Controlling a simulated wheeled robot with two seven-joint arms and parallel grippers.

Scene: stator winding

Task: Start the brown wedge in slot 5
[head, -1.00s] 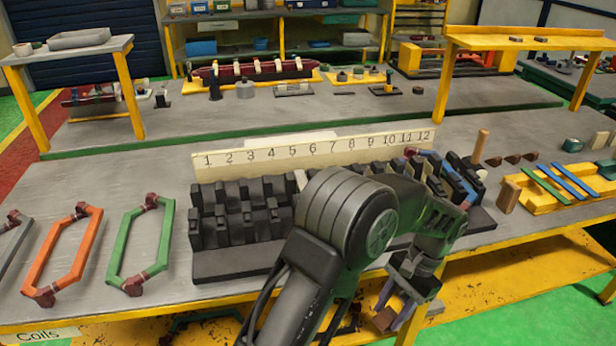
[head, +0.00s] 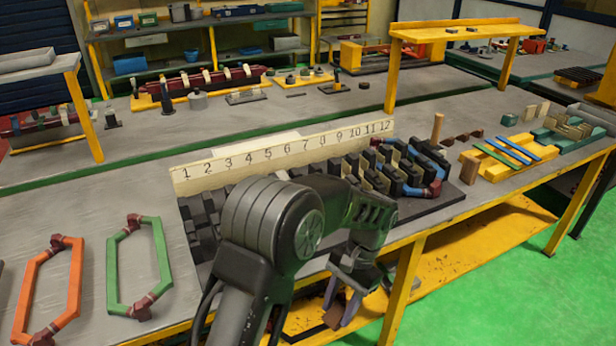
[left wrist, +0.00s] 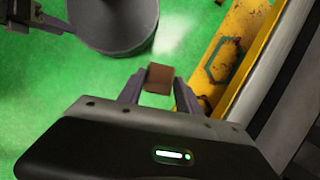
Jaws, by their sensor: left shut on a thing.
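My left gripper (head: 342,305) hangs in front of the table's front edge, below table height, fingers pointing down. It is shut on the brown wedge (left wrist: 159,78), a small brown block between the two fingertips in the left wrist view; it also shows in the head view (head: 333,317). The dark slotted stator block (head: 430,204) stands on the table behind the arm, under a cream number strip (head: 283,155) marked 1 to 12. My left arm hides part of the middle of the block, so slot 5 itself is not clearly seen.
Orange (head: 47,290) and green (head: 112,270) coils lie at the left. A wooden peg (head: 437,128), small brown pieces (head: 462,138) and a yellow rack (head: 495,165) with blue and green strips stand at the right. A yellow frame (head: 400,290) runs along the table front.

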